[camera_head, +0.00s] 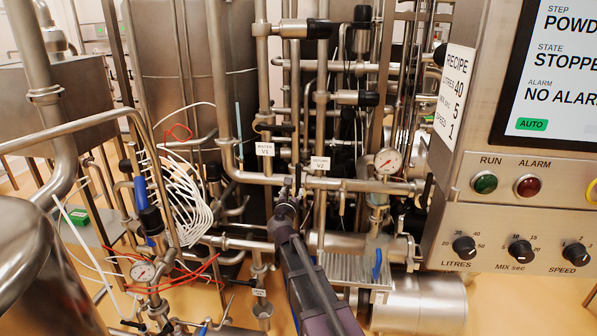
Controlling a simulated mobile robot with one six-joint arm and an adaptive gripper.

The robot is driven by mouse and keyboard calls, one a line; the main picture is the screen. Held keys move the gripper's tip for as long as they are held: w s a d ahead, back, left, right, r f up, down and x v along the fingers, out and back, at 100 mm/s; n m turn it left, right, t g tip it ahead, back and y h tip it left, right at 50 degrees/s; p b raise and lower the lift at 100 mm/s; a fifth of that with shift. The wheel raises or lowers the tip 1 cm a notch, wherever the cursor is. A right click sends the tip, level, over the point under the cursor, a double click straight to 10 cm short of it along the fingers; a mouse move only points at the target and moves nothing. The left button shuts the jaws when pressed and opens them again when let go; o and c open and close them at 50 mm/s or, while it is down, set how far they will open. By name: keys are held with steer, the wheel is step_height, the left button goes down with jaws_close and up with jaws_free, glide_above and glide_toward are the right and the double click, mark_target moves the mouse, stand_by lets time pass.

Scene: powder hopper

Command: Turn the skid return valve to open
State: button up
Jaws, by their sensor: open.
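My gripper (289,190) reaches up from the bottom centre to the horizontal steel pipe between two tags. Its fingers look apart, with nothing seen held. The left tag (265,149) reads V1; the right tag (320,163) reads V2, its upper word too small to read surely. I cannot tell which valve is the skid return valve. A dark lever (275,127) lies roughly level above the V1 tag. A blue handle (377,264) stands upright lower right, above a small white tag (380,297). Whether my fingers touch any handle cannot be told.
A pressure gauge (388,161) sits on the pipe to the right. Another gauge (143,271) and red and white hoses crowd the left. A control panel (520,235) fills the right; its screen (553,75) reads STOPPED, NO ALARM. Pipes are dense around my gripper.

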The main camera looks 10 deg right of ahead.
mark_target(298, 174)
steer(key=x, duration=1.3)
steer(key=shift+w+d, duration=0.1)
steer(key=shift+w, duration=0.25)
jaws_close()
